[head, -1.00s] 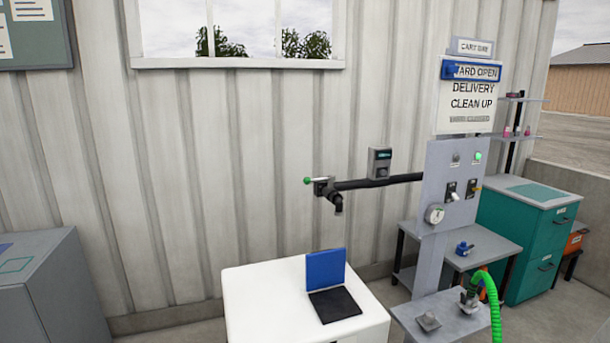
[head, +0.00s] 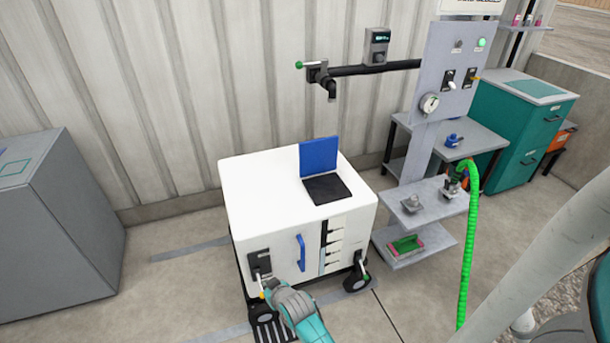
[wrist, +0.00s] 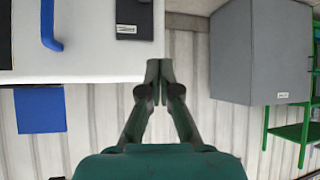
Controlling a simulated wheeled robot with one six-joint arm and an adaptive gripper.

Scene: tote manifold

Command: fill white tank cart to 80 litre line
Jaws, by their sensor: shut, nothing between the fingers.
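The white tank cart (head: 265,185) stands against the wall in the head view. Its blue lid (head: 319,157) is upright beside a black square (head: 327,188) on top. A dark strip with white marks (head: 331,245) and a blue handle (head: 301,252) are on its front; the marks are too small to read. A black spout (head: 331,92) on a pipe with a green-tipped lever (head: 300,65) hangs above and behind the cart. My gripper (head: 271,286) is at the cart's lower front, near a black panel (head: 259,264). In the wrist view its fingers (wrist: 160,66) are together and empty.
A grey cabinet (head: 60,230) stands left. A grey control post (head: 450,80) with switches, a lit green lamp and a dial gauge (head: 429,103) stands right. A green hose (head: 466,250) hangs by its shelf (head: 428,202). A teal drawer unit (head: 520,130) is behind. Floor between cabinet and cart is clear.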

